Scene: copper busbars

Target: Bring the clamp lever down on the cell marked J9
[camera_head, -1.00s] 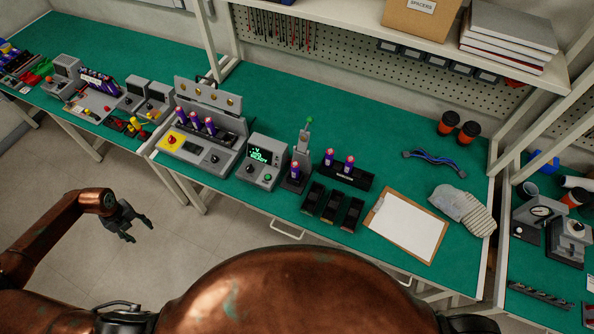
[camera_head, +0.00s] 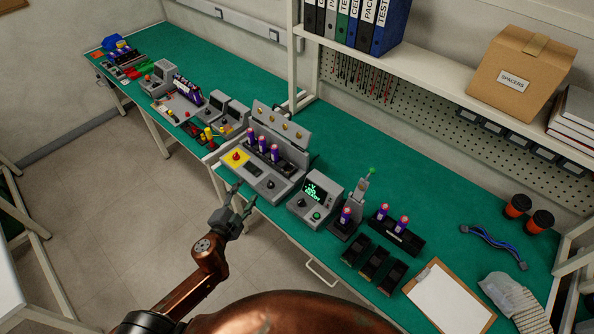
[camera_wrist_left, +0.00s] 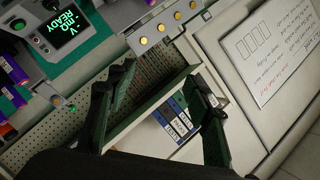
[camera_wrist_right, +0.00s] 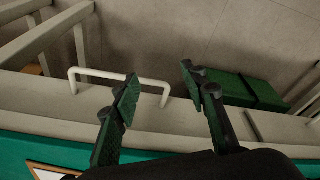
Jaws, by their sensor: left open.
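The grey clamp stand (camera_head: 357,200) is on the green bench right of the meter, with its green-tipped lever (camera_head: 371,171) pointing up. A purple cell (camera_head: 346,215) stands upright at the clamp; its marking is too small to read. The meter (camera_head: 315,200) shows "READY" and also appears in the left wrist view (camera_wrist_left: 62,25). My left gripper (camera_head: 245,195) is open and empty near the bench's front edge, left of the meter and clamp. My right gripper (camera_wrist_right: 160,75) is open and empty, seen only in its wrist view, by a white drawer handle (camera_wrist_right: 120,75).
Several empty black trays (camera_head: 374,264) lie in front. A tester with several cells (camera_head: 263,150) stands left of the meter. A clipboard (camera_head: 448,297) lies at the right. A shelf (camera_head: 430,85) overhangs the bench's back.

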